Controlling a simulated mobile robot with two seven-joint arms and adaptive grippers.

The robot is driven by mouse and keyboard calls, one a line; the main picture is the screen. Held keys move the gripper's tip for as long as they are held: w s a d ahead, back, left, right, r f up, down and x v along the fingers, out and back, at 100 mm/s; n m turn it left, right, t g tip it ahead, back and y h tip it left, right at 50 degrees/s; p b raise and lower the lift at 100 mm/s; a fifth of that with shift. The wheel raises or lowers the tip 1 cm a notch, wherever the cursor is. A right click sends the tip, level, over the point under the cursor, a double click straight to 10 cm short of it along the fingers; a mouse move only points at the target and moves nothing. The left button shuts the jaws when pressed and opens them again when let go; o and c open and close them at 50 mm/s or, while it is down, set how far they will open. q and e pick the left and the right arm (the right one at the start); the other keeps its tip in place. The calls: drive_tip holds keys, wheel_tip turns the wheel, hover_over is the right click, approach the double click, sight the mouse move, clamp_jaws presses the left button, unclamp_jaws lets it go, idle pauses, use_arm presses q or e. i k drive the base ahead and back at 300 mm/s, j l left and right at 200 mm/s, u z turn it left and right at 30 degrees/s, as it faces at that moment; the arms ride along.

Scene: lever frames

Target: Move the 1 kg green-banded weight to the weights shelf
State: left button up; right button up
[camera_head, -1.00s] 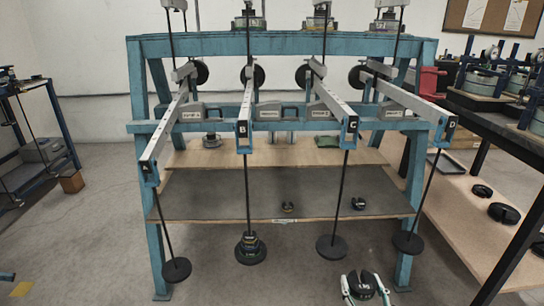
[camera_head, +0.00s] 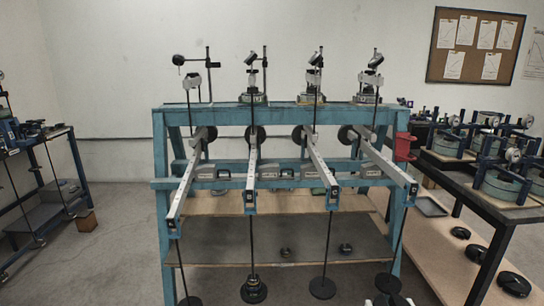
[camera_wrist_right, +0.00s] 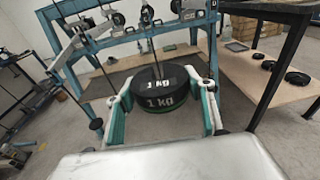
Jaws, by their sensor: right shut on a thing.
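The weight sits upright between the two fingers. In the head view the held weight (camera_head: 387,283) is at the bottom edge, in front of the blue frame's right leg, with the gripper mostly cut off. A pale wooden lower shelf (camera_head: 425,220) under the dark bench at the right holds several black weights, such as one slotted disc (camera_head: 514,284). My left gripper is not in view.
A blue lever frame (camera_head: 285,115) fills the middle, with hangers on rods; lever B's hanger (camera_head: 254,290) carries stacked weights. Its grey lower shelf (camera_head: 220,245) holds two small weights. A dark bench leg (camera_head: 490,262) stands before the right shelf.

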sight(284, 243)
drive_tip(key=i+j, duration=0.3)
drive_tip(key=i, duration=0.2)
drive_tip(key=i+j, duration=0.25)
drive_tip(key=i, duration=0.2)
drive_tip(key=i+j, duration=0.3)
drive_tip(key=i, duration=0.2)
